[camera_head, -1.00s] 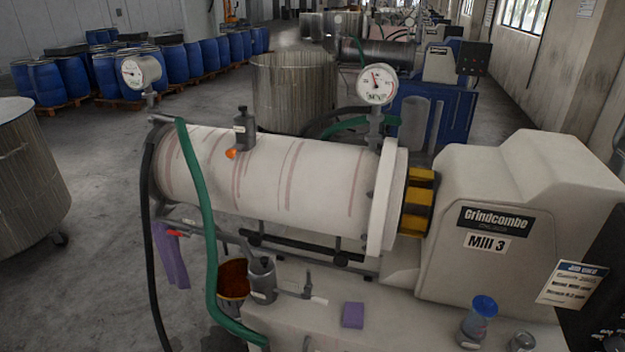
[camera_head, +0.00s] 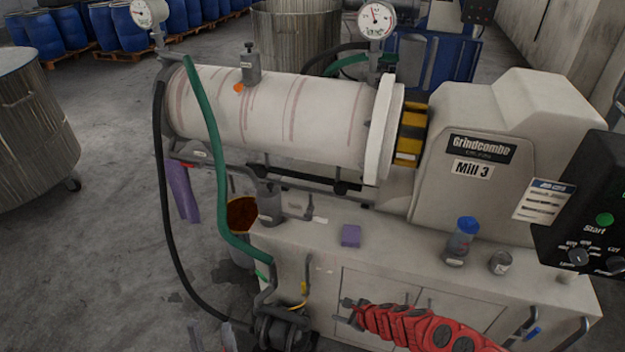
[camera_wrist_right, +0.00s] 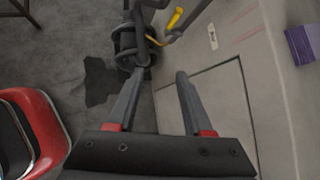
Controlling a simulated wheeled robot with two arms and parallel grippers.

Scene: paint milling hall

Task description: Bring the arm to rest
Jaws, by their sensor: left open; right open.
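My right gripper (camera_head: 346,312) is at the end of a red arm low in the head view, in front of the mill's cabinet doors. In the right wrist view its two fingers (camera_wrist_right: 160,85) are apart, with nothing between them. My left gripper (camera_head: 210,336) shows at the bottom edge of the head view, left of the pump (camera_head: 282,325). Its fingers are apart and nothing shows between them. The rest of the left arm is out of view.
Mill 3's white cylinder (camera_head: 280,115) lies above its cabinet (camera_head: 400,245). A green hose (camera_head: 215,150) and black hose (camera_head: 165,220) hang at left. A purple block (camera_head: 351,236) and blue-topped jar (camera_head: 462,240) stand on top. The control panel (camera_head: 590,205) is at right. Floor at left is open.

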